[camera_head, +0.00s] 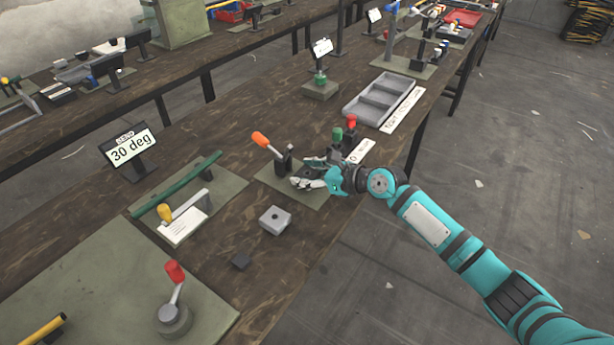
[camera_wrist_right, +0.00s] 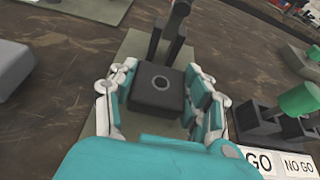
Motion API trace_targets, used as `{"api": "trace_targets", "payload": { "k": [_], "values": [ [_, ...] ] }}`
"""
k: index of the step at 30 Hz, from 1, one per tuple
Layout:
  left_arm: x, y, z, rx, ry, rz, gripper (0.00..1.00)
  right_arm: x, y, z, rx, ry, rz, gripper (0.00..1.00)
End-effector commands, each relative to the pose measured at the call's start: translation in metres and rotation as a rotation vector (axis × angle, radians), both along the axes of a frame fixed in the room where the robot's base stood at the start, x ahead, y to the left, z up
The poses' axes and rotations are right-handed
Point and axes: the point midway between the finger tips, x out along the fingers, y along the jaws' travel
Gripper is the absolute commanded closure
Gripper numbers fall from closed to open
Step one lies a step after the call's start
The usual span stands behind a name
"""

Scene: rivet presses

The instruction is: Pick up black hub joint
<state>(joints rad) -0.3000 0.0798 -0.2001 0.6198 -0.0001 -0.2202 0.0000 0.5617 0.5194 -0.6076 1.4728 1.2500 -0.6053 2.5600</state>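The black hub joint (camera_wrist_right: 157,91) is a dark square block with a ringed hole on top. In the right wrist view it sits between the two fingers of my right gripper (camera_wrist_right: 164,100). The pads lie close along its left and right sides. Whether they press on it, and whether it rests on the mat or is held, cannot be told. In the head view my right gripper (camera_head: 312,178) is low over a green mat, beside an orange-handled lever press (camera_head: 282,158), and no hub joint can be made out clearly there. My left gripper is not in view.
Green and red knobbed gauges (camera_head: 337,136) stand beside the gripper, near GO and NO GO labels. A grey compartment tray (camera_head: 379,98) is farther back. The bench edge runs under my right arm.

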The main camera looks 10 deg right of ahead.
Motion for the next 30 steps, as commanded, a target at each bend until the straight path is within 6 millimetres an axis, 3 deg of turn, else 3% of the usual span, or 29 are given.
{"api": "trace_targets", "payload": {
  "k": [1,6,16,24,30],
  "values": [
    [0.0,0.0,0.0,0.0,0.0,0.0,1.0,0.0,0.0,0.0,0.0,0.0,0.0,0.65],
    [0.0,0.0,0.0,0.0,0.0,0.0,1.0,0.0,0.0,0.0,0.0,0.0,0.0,0.83],
    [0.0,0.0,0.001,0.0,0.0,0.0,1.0,0.0,0.0,0.006,0.001,-0.001,0.0,0.83],
    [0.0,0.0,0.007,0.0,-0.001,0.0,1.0,0.0,0.0,0.038,0.001,-0.005,0.001,0.83],
    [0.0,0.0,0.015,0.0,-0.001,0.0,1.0,-0.044,0.008,0.039,0.0,0.002,0.004,0.83]
  ]
}}
